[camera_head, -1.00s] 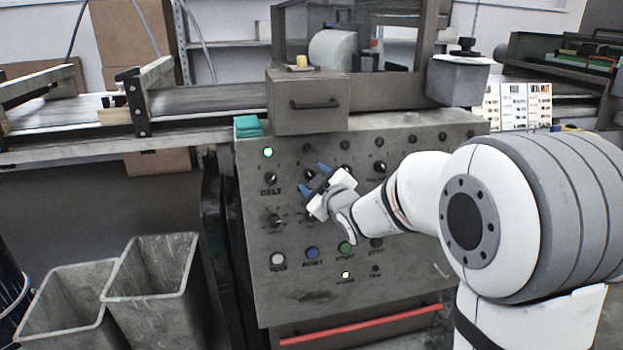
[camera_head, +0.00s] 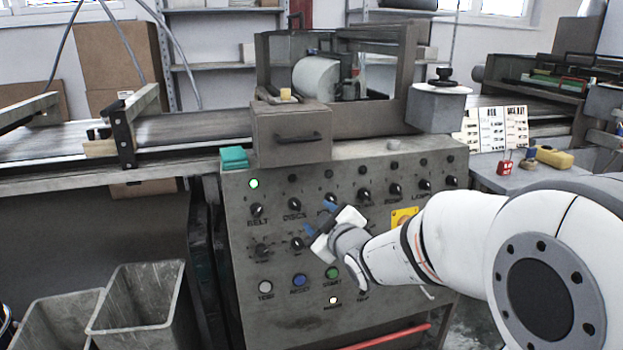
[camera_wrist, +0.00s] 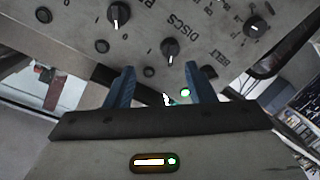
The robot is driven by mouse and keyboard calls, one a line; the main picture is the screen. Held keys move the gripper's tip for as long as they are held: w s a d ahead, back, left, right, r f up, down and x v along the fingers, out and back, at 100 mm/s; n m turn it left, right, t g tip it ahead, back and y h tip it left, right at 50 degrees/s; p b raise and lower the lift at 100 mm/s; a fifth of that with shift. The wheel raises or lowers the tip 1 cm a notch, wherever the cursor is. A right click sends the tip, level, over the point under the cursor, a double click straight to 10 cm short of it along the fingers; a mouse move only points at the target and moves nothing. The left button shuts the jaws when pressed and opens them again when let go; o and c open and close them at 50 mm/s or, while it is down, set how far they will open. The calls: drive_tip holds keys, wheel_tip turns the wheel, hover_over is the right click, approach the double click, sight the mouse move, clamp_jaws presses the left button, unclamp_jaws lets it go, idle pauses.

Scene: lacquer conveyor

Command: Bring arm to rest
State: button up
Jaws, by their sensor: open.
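My gripper (camera_head: 320,218) is in front of the sloped grey control panel (camera_head: 235,205), near its middle. Its two blue fingers are apart with nothing between them. In the wrist view my gripper (camera_wrist: 158,88) shows both blue fingers spread, with the panel's knobs beyond them. The wrist view also shows the lit green lamp (camera_wrist: 185,93) and the DISCS knob (camera_wrist: 170,48). My arm reaches in from the right and hides part of the panel's right side. In the head view the green lamp (camera_head: 253,184) glows at the panel's upper left.
Blue (camera_head: 299,281) and green (camera_head: 333,273) buttons sit low on the panel. A conveyor belt (camera_head: 190,127) runs behind it. Two grey bins (camera_head: 140,310) stand at lower left. A red tool (camera_head: 504,166) and yellow object (camera_head: 553,157) lie on the right table.

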drive_tip(key=s+d+r+m+g+h+p, duration=0.6)
drive_tip(key=s+d+r+p, duration=0.5)
drive_tip(key=p, duration=0.5)
drive_tip(key=s+d+r+m+g+p, duration=0.1)
drive_tip(key=s+r+m+g+p, duration=0.2)
drive_tip(key=s+r+p, duration=0.2)
drive_tip(key=s+d+r+m+g+p, duration=0.1)
drive_tip(key=s+r+m+g+p, duration=0.2)
drive_tip(key=s, duration=0.8)
drive_tip(key=p+v, duration=0.2)
drive_tip(key=p, duration=0.2)
drive_tip(key=shift+s+r, duration=0.15)
drive_tip(key=shift+r, duration=0.2)
drive_tip(key=shift+a, duration=0.1)
drive_tip(key=shift+c, duration=0.2)
